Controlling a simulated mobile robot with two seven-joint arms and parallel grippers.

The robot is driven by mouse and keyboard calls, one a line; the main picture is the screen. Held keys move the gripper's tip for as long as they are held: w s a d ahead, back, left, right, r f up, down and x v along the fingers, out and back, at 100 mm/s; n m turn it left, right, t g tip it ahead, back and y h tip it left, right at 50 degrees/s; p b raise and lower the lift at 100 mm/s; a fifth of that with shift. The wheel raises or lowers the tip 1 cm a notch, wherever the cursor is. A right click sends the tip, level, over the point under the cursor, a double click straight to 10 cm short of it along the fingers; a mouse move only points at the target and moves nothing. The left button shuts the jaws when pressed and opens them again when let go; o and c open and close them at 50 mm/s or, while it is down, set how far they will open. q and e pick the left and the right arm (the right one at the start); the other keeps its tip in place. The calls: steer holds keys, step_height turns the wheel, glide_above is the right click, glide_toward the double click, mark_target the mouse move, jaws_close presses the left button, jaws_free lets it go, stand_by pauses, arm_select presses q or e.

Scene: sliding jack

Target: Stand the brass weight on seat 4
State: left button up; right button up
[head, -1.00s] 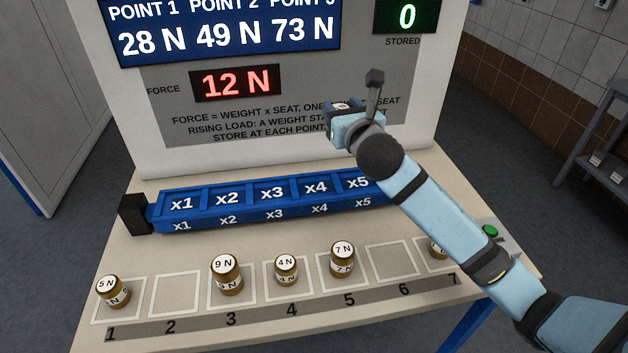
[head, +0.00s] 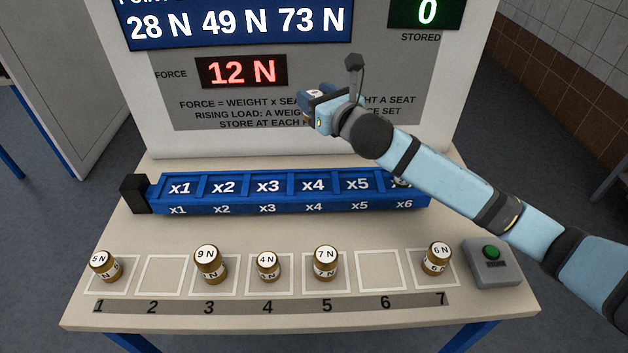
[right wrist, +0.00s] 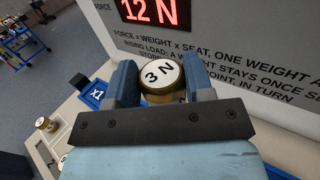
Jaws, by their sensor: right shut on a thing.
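My right gripper (head: 318,108) is shut on a brass weight with a white "3 N" top (right wrist: 160,74). In the head view only a bit of this weight shows between the fingers. The gripper is raised in front of the grey panel, above and behind the blue seat rail (head: 240,207). In the head view seat x4 (head: 313,186) looks empty, as do x1, x2, x3 and x5. Seat x6 is partly covered by my right arm; something seems to stand there, but I cannot tell what. My left gripper is not in view.
Brass weights stand on numbered table squares: 5 N (head: 104,267), 9 N (head: 209,264), 4 N (head: 267,266), 7 N (head: 325,261), 6 N (head: 436,258). Squares 2 and 6 are empty. A green button box (head: 491,262) sits at right. The force display (head: 242,72) reads 12 N; stored reads 0.

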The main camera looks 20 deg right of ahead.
step_height(320, 180, down, 20)
steer(key=shift+a+r+b, duration=0.1)
steer(key=shift+b, duration=0.55)
steer(key=shift+s+f+b, duration=0.1)
steer(key=shift+f+b, duration=0.35)
steer(key=shift+f, duration=0.25)
steer(key=o, duration=1.1)
steer(key=shift+s+a+f, duration=0.1)
steer(key=shift+s+f, duration=0.05)
steer(key=shift+f, duration=0.15)
steer(key=shift+r+p, duration=0.3)
steer(key=shift+r, duration=0.05)
steer(key=shift+s+r, duration=0.1)
steer(key=shift+r, duration=0.05)
steer(key=v, duration=1.1)
steer(key=shift+d+r+b, duration=0.35)
steer(key=shift+r+b, duration=0.1)
